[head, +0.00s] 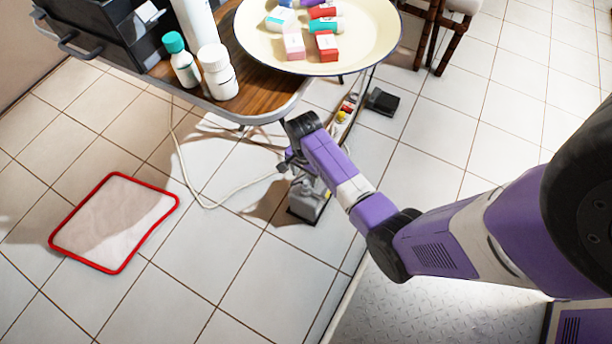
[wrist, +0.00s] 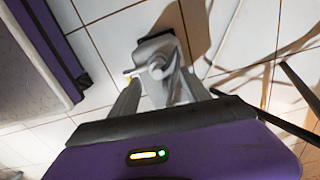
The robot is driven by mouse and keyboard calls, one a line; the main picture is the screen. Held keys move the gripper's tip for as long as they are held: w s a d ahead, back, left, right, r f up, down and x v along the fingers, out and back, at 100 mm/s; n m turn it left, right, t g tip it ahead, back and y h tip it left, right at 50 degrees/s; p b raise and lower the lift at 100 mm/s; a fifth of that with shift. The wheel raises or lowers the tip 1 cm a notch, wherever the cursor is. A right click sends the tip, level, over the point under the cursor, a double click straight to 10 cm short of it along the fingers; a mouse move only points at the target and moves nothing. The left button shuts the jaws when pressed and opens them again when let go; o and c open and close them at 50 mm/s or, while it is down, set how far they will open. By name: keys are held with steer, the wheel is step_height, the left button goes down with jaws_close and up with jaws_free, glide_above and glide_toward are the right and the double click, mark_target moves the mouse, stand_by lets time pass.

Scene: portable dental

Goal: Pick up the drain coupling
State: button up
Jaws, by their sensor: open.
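My gripper (head: 291,160) is below the table's front edge, pointing down over a grey unit (head: 308,203) on the floor tiles. In the wrist view its two grey fingers (wrist: 160,88) are apart. A grey rounded fitting (wrist: 158,62), which looks like the drain coupling, shows between and just beyond the fingertips. I cannot tell whether the fingers touch it. In the head view my gripper and arm hide most of the fitting.
The wooden table (head: 262,88) stands close above my gripper, with white bottles (head: 217,72) and a cream tray (head: 262,50) of small boxes. A pale cable (head: 180,165) lies on the floor.

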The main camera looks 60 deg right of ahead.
mark_target(306, 182)
steer(key=f+b, duration=0.2)
steer(key=f, duration=0.1)
steer(key=f+b, duration=0.1)
steer(key=f, duration=0.1)
steer(key=shift+s+f, duration=0.1)
steer(key=shift+s, duration=0.15)
jaws_close()
